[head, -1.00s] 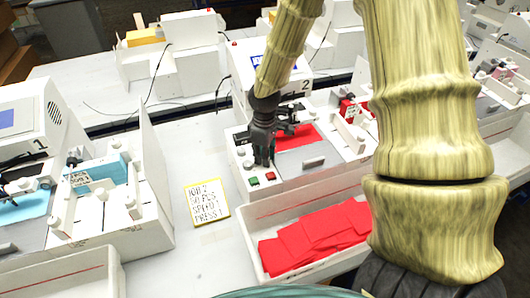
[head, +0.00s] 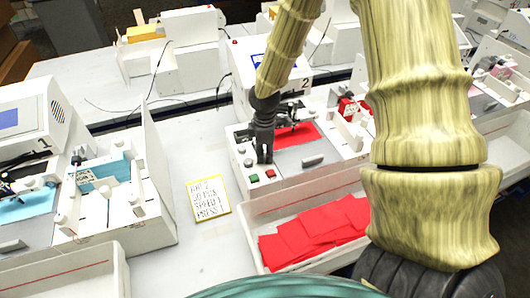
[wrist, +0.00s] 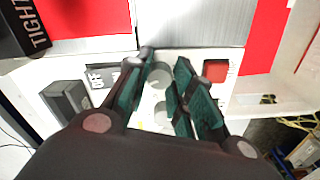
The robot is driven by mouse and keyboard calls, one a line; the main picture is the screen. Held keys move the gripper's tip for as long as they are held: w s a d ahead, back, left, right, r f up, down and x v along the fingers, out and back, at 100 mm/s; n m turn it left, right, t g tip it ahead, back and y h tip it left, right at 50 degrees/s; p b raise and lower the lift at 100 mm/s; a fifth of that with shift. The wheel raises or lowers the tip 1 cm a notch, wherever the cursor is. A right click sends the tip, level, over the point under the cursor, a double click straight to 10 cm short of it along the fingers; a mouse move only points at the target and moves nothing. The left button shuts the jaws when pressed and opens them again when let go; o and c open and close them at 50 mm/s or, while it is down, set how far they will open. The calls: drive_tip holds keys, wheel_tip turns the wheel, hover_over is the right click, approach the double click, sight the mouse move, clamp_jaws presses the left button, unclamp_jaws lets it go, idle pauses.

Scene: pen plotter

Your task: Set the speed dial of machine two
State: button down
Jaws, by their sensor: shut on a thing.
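Machine two (head: 292,78) stands behind its white control panel (head: 236,136), marked with a 2. My gripper (head: 264,160) points down at the panel, just behind the green button (head: 254,178) and the red button (head: 270,174). In the wrist view, my gripper (wrist: 165,62) has its fingers closed about a round grey dial (wrist: 159,80) with a pale mark. The fingers partly cover the dial, and its setting cannot be read. The red button (wrist: 215,70) is right of the fingers. A yellow-edged job card (head: 207,197) lies left of the panel; its writing is partly legible, naming job 2 and speed.
A black rocker-like block (wrist: 66,100) sits left of the fingers in the wrist view. A white bin (head: 258,208) with red sheets (head: 315,232) is in front of the panel. Machine one (head: 32,120) is at the left. The grey table around the card is clear.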

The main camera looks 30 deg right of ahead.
drive_tip(key=c, duration=1.5)
unclamp_jaws()
drive_tip(key=shift+d, duration=0.1)
drive_tip(key=shift+r, duration=0.1)
drive_tip(key=shift+r, duration=0.3)
wheel_tip(320, 180, up, 11)
